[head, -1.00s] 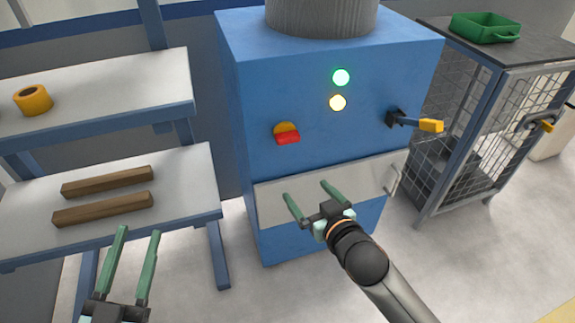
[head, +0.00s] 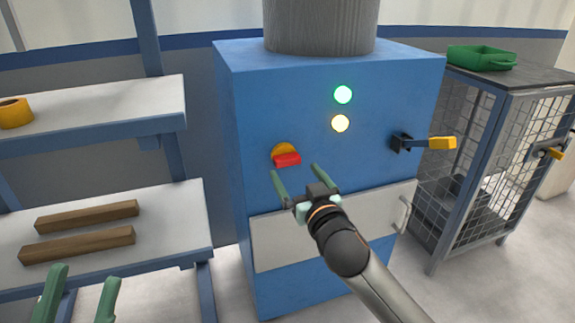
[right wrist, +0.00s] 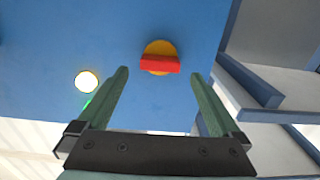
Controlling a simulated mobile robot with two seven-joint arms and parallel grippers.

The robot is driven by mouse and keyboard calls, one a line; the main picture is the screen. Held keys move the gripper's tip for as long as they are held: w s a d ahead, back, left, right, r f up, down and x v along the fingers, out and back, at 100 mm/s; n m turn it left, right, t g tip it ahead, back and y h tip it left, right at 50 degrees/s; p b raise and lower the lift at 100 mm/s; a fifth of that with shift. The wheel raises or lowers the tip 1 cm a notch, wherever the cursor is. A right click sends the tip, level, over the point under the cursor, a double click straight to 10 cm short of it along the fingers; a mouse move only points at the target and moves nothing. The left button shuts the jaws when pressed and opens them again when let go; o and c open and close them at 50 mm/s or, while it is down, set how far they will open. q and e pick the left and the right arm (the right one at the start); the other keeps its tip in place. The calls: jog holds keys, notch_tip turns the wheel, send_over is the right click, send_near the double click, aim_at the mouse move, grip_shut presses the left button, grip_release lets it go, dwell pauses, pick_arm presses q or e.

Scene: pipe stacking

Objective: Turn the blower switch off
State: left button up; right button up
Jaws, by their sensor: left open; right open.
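The blue blower cabinet (head: 235,150) stands in the middle of the head view. On its front is a switch with a red handle (head: 287,160) over a yellow round base (head: 282,149); the handle lies roughly level. A green light (head: 343,95) and a pale yellow light (head: 340,123) glow to its right. My right gripper (head: 294,172) is open and empty just below the switch. In the right wrist view the red handle (right wrist: 160,65) shows beyond and between the open fingers (right wrist: 158,78), apart from them. My left gripper (head: 80,280) is open and empty at the lower left.
A yellow-handled lever (head: 442,143) sticks out on the cabinet's right. A pale drawer with a handle (head: 290,240) is below. A shelf at left holds two brown bars (head: 85,216) and a yellow roll (head: 15,113). A mesh cage (head: 480,150) with a green tray (head: 482,57) stands right.

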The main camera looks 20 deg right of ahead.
aim_at(289, 164)
jog(key=shift+w+a+b, duration=0.1)
jog(key=shift+w+b, duration=0.6)
jog(key=shift+w, duration=2.45)
jog(key=shift+c, duration=0.2)
